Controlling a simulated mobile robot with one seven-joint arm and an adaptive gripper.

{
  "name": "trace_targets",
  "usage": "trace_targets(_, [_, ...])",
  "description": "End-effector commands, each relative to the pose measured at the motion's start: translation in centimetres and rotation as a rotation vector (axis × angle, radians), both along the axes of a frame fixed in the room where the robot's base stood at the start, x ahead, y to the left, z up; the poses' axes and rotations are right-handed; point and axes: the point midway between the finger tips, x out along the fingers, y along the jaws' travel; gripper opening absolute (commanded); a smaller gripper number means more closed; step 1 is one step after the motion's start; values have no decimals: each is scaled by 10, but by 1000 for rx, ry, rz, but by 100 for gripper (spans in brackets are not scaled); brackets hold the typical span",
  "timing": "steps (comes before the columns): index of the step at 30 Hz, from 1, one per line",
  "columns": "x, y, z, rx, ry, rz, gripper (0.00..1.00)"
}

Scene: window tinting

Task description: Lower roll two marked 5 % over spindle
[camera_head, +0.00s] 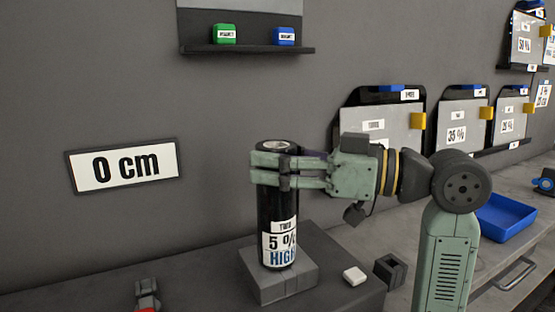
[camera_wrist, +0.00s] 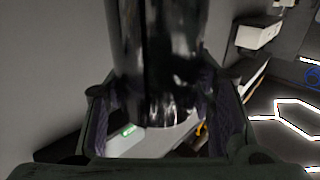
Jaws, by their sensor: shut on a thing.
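A black film roll (camera_head: 277,213) stands upright, with a white label reading "TWO", "5 %" and "HIGH". My gripper (camera_head: 290,170) is shut on the roll near its top, coming from the right. The roll's lower end is at a grey block (camera_head: 285,288) on the dark bench; I cannot tell whether it touches the block. The spindle is not visible; the roll may hide it. In the wrist view the dark glossy roll (camera_wrist: 160,60) stands between my gripper's fingers (camera_wrist: 165,125).
A white block (camera_head: 354,276) and a dark holder (camera_head: 391,270) sit right of the grey block. A "0 cm" sign (camera_head: 122,165) hangs on the wall. A shelf (camera_head: 250,49) holds green and blue cubes. Film boards (camera_head: 462,125) and a blue tray (camera_head: 505,217) are at the right.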

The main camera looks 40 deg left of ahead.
Motion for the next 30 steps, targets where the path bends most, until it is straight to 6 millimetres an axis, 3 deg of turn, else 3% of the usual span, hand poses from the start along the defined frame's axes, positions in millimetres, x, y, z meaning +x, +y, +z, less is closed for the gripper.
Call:
trace_targets(6, [0,0,1,1,0,0,0])
trace_targets(7, [0,0,1,1,0,0,51])
trace_targets(17, [0,0,0,0,0,0,73])
trace_targets(26, [0,0,0,-2,0,0,73])
trace_targets(30, [6,-11,0,0,1,-3,73])
